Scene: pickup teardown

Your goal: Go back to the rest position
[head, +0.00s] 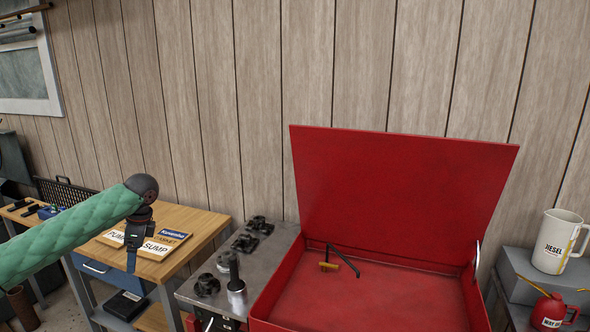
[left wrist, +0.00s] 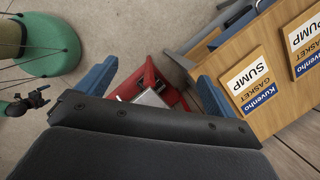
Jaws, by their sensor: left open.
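My left arm comes in from the left in the head view, in a green quilted sleeve. My left gripper (head: 132,262) hangs pointing down in front of the wooden bench, near the gasket boxes in the picture. In the left wrist view its two blue fingers are spread wide apart, and the open jaws (left wrist: 155,82) hold nothing. The floor and a red object (left wrist: 150,85) show beyond the gap between them.
The wooden bench (head: 205,222) bears gasket boxes (head: 165,243). A white jug (head: 556,240) and red oil can (head: 548,311) are at right.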

